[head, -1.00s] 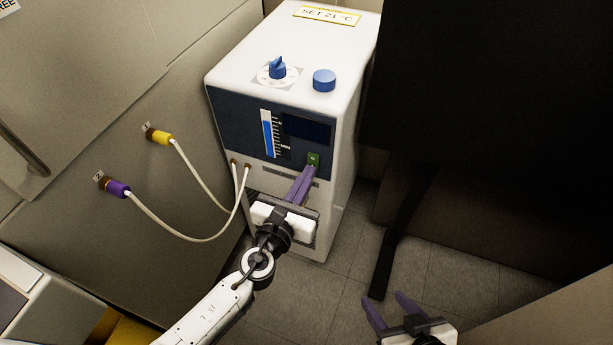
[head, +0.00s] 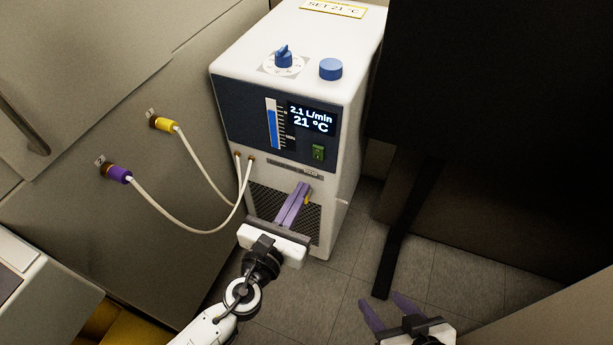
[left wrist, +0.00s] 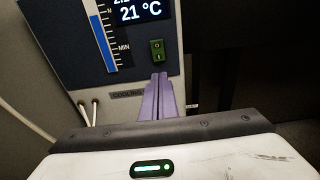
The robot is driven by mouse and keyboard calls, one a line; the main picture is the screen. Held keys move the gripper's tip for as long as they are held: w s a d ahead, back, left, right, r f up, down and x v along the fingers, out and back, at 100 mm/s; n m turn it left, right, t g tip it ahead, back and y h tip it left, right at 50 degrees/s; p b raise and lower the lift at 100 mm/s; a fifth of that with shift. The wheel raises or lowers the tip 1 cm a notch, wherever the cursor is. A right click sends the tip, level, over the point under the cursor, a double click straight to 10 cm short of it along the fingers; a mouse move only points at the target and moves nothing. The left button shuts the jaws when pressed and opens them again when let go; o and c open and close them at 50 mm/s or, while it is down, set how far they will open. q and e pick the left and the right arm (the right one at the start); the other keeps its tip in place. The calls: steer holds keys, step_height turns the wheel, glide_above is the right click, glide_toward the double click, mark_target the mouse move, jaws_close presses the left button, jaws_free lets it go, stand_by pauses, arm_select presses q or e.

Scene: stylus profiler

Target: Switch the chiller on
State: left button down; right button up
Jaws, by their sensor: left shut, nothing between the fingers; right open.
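The chiller (head: 345,200) is a white box with a dark front panel. Its display (head: 311,119) is lit and reads 2.1 L/min and 21 °C. The green power switch (head: 318,152) sits below the display; it also shows in the left wrist view (left wrist: 157,50). My left gripper (head: 301,188) is shut and empty, in front of the grille just below the switch and apart from it. In the left wrist view its purple fingertips (left wrist: 160,78) lie below the switch. My right gripper (head: 385,304) is open and empty at the bottom of the head view.
A blue knob with a dial (head: 284,58) and a blue cap (head: 330,69) are on the chiller's top. Two white hoses run from its front to a yellow connector (head: 163,124) and a purple connector (head: 119,174). A dark panel (head: 470,90) stands at the right.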

arm_select(q)
steer(key=b+v, duration=0.1)
steer(key=v, duration=0.6)
steer(key=shift+f, duration=0.75)
